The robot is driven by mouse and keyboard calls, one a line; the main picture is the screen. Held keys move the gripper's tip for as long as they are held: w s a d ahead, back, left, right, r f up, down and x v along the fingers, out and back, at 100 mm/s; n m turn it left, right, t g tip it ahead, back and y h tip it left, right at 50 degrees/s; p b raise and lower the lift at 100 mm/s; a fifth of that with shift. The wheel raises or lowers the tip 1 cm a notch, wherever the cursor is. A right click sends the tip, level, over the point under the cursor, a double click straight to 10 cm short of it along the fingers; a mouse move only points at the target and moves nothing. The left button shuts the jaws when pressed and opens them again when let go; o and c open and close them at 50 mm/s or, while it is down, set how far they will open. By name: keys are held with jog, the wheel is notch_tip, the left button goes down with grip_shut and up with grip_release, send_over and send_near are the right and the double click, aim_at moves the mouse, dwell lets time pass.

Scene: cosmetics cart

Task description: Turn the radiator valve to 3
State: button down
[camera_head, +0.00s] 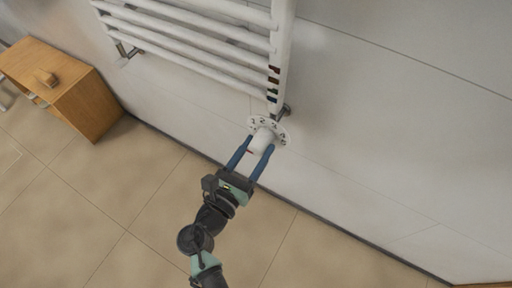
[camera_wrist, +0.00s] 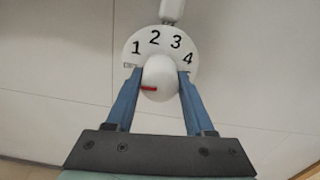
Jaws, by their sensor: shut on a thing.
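The white radiator valve knob (camera_head: 262,143) sits low on the wall under the radiator's right end. In the wrist view the knob (camera_wrist: 161,74) is in front of a white dial (camera_wrist: 163,48) marked 1, 2, 3 and 4 from left to right over the top, with a small, unclear mark below the 1. The knob's red line (camera_wrist: 149,88) points left, below the 1 and that mark, away from the 3. My gripper (camera_head: 259,147) has its blue fingers on both sides of the knob and is shut on it. The fingers partly hide the knob's sides.
The white towel radiator (camera_head: 283,45) rises above the valve, with its rails running left. A wooden cabinet (camera_head: 93,106) stands on the tiled floor at the left. The wall right of the valve is bare, and the floor around my arm is clear.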

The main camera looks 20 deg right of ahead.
jog(key=m+b, duration=0.1)
jog(key=m, duration=0.5)
jog(key=shift+f, duration=0.15)
jog(key=m+b, duration=0.2)
jog(key=m, duration=0.3)
jog(key=shift+m, duration=0.3)
jog(key=m+b, duration=0.3)
jog(key=m, duration=0.2)
jog(key=shift+f, duration=0.1)
jog(key=m+b, duration=0.3)
jog(key=m, duration=0.1)
jog(key=shift+m+b, duration=0.4)
jog(key=shift+m, duration=0.5)
jog(key=shift+c, duration=1.3)
grip_release()
jog(key=shift+r, duration=0.2)
